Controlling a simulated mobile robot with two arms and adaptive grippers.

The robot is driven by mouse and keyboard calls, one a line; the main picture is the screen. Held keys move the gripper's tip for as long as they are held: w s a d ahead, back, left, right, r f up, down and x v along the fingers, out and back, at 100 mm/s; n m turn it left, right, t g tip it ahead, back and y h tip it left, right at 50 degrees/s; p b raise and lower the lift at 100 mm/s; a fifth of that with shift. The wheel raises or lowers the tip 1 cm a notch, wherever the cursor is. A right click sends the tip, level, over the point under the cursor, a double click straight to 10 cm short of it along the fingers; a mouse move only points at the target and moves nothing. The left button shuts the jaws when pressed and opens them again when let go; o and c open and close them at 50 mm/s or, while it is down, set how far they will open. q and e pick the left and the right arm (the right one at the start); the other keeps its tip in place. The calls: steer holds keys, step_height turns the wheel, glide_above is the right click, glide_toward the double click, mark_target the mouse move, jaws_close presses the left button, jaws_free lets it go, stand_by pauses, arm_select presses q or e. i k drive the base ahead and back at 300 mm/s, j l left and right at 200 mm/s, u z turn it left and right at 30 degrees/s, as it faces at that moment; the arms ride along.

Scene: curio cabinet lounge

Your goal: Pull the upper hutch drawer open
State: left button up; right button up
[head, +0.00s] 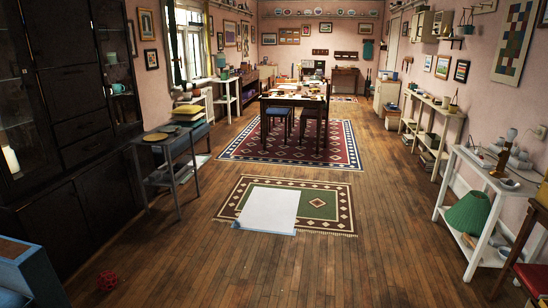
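The dark hutch (62,90) stands along the left wall, with glass-fronted compartments on both sides of a solid middle section. In that middle section, two drawer fronts sit one above the other. The upper drawer (80,124) looks closed and flush with the hutch, and the lower drawer (87,150) also looks closed. The wood is very dark, so handles are hard to make out. Neither of my grippers shows in the head view.
A grey side table (172,142) stands just right of the hutch. A small red ball-like object (107,281) lies on the floor near the front left, beside a blue piece of furniture (28,270). A patterned rug (335,200) carries a white sheet (268,208). Wooden floor (170,250) before the hutch is mostly clear.

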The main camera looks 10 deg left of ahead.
mark_target(67, 129)
steer(key=i+u, duration=0.3)
steer(key=i, duration=0.35)
steer(key=i+u, duration=0.3)
steer(key=i, duration=0.35)
steer(key=i+l+u, duration=0.3)
steer(key=i, duration=0.3)
steer(key=i+j+u, duration=0.15)
steer(key=i+u, duration=0.15)
steer(key=i, duration=0.3)
steer(key=i+u, duration=0.3)
steer(key=i, duration=0.25)
steer(key=i+l+u, duration=0.1)
steer(key=i+u, duration=0.15)
steer(key=i, duration=0.35)
steer(key=i+l+u, duration=0.3)
steer(key=i, duration=0.25)
